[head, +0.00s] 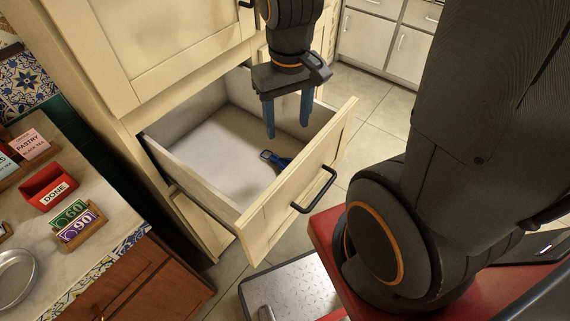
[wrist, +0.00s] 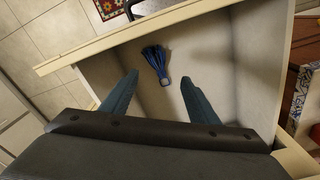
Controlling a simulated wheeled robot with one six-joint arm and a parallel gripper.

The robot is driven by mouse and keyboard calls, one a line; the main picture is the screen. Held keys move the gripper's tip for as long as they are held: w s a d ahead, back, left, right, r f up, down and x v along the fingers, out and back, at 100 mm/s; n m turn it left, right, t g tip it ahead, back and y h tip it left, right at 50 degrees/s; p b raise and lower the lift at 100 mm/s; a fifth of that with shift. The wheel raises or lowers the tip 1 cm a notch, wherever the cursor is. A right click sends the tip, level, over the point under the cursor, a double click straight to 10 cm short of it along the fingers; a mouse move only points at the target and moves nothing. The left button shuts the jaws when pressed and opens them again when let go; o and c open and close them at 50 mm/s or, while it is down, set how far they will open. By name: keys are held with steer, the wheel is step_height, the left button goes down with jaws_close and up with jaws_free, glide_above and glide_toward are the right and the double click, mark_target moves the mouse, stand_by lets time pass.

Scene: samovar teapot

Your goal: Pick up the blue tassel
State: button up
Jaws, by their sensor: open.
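The blue tassel (head: 283,162) lies on the floor of the open drawer (head: 219,148), near its front panel. In the wrist view the tassel (wrist: 154,62) shows a dark blue fringe spreading toward the drawer front and a pale, narrower end toward me. My gripper (head: 288,135) points down over the drawer, its two blue fingers apart and empty. In the wrist view the gripper (wrist: 158,80) has its fingers either side of the view below the tassel, with the tassel beyond the tips and apart from them.
The drawer's front panel (head: 300,185) with its dark handle (head: 316,192) and its side walls surround the tassel. A counter (head: 105,205) with a red DONE box (head: 48,187) and numbered cards stands at left. A metal-topped step (head: 290,288) is below the drawer.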

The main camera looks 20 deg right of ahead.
mark_target(286, 161)
steer(key=w+f+n+g+b, duration=0.1)
steer(key=f, duration=0.2)
steer(key=w+f+n+g+h+b, duration=0.1)
steer(key=w+f+n, duration=0.1)
steer(key=f, duration=0.1)
steer(key=w+a+f+n+g+h, duration=0.1)
steer(key=w+f+n+g, duration=0.1)
steer(key=f, duration=0.1)
steer(key=shift+f+b, duration=0.35)
steer(key=shift+b, duration=0.05)
steer(key=shift+p+x, duration=0.75)
steer(key=shift+x, duration=3.2)
steer(key=shift+d, duration=0.1)
steer(key=c, duration=1.1)
